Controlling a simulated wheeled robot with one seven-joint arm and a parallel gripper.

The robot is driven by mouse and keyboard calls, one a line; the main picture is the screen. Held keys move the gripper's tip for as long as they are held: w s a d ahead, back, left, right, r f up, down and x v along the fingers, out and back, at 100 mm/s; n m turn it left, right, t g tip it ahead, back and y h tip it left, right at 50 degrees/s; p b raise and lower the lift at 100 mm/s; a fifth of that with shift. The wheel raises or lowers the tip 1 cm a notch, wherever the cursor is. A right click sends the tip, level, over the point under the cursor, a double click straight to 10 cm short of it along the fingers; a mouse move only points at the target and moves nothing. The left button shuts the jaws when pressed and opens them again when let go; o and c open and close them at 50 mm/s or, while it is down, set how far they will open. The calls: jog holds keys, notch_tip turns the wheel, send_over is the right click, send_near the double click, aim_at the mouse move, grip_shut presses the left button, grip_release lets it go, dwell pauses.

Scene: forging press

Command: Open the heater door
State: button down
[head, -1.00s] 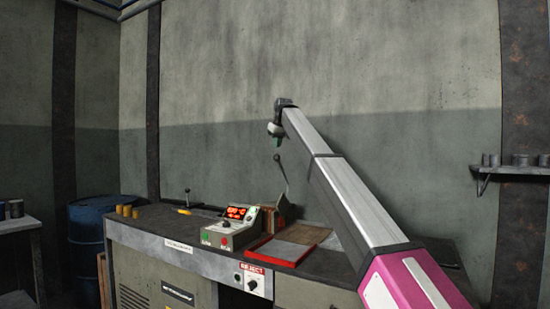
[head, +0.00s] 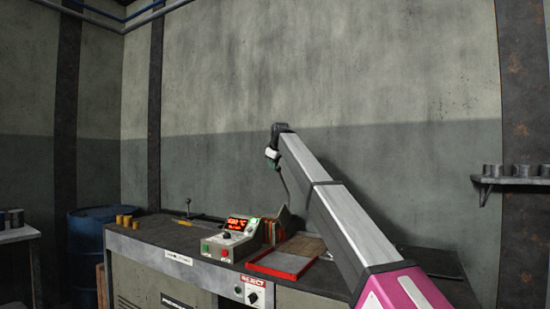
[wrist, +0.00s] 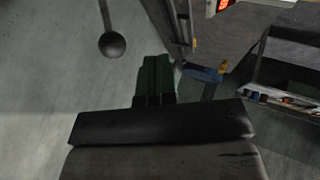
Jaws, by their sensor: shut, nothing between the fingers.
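My gripper (head: 270,160) is above the bench beside the wall in the head view, below the bend at the end of my arm. In the wrist view its green fingers (wrist: 155,78) are together with nothing between them. A thin rod with a dark ball knob (wrist: 112,44) shows to the upper left of the fingers, apart from them in the picture. In the head view part of a thin dark rod (head: 285,186) shows below my gripper, and its top is hidden there. I cannot make out the heater door in either view.
The bench carries a control box (head: 230,240) with a lit red display, a red-edged tray (head: 282,264), a small lever (head: 188,207) and brass cylinders (head: 124,221). A blue barrel (head: 88,238) stands at left. A wall shelf (head: 515,182) is at right.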

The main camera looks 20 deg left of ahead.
jog(key=w, duration=0.1)
jog(key=w+f, duration=0.1)
jog(key=w, duration=0.1)
jog(key=w+a+f, duration=0.1)
jog(key=w, duration=0.1)
jog(key=shift+w, duration=0.2)
